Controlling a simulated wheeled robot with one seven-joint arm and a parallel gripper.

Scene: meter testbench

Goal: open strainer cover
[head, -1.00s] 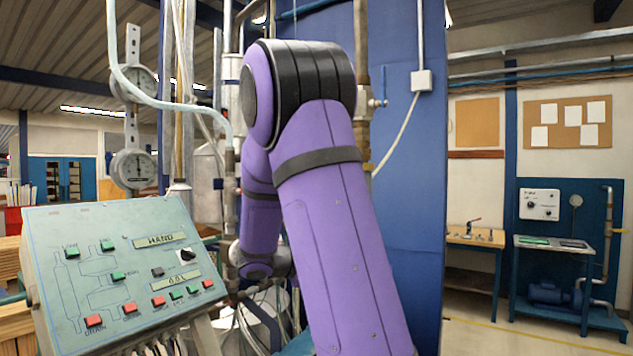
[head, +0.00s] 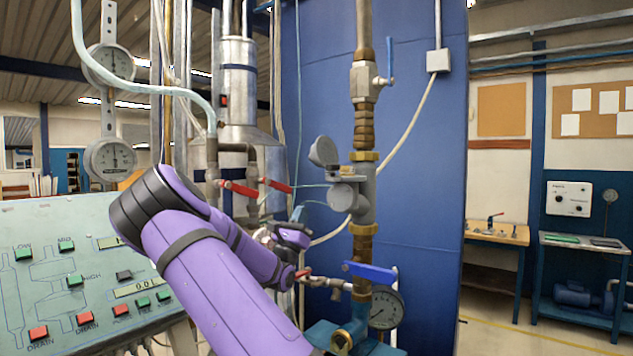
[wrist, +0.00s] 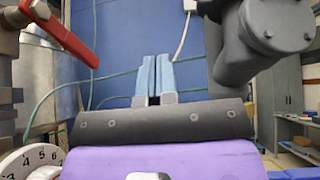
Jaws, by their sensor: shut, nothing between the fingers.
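A grey strainer body (head: 365,205) sits on the vertical brass-fitted pipe, with a round grey cover (head: 343,196) on its left side. In the wrist view a round bolted grey cover (wrist: 280,25) shows at the upper right, on a thick grey branch. A round grey lid (head: 323,151) stands tilted up above, by the meter. My gripper (wrist: 157,60) is shut and empty, its two pale blue fingers side by side. It points toward the blue panel, apart from and left of the grey body. In the head view the fingers are small and partly hidden by my wrist.
A blue-handled valve (head: 370,272) and a gauge (head: 385,308) are below the strainer. Red-handled valves (head: 240,190) stand left of it; a red lever (wrist: 68,38) is close in the wrist view. The control panel (head: 70,250) is at left. Thin hoses cross the blue panel (head: 415,200).

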